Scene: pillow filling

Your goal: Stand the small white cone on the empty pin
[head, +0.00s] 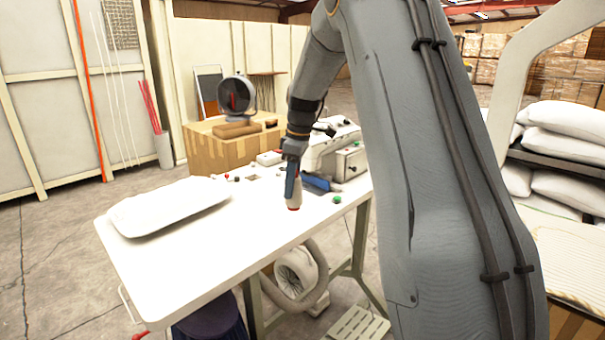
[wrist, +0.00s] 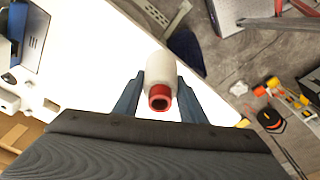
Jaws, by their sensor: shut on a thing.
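The small white cone (wrist: 160,70) is held between the two blue fingers of my gripper (wrist: 160,105) in the wrist view. A red ring with a dark hole marks its end nearest the camera. In the head view the cone (head: 293,196) hangs below my gripper (head: 292,182), near the table's right side, with red at its lower end. It looks close to upright and appears above the tabletop; the exact gap is hard to tell. I cannot make out the empty pin in either view.
A white table (head: 215,255) carries a flat white pillow (head: 170,206) at left. A sewing machine (head: 335,150) stands behind my gripper. A green piece (head: 337,199) lies to the right. The table's front middle is clear. Stuffed pillows (head: 565,148) fill a rack at right.

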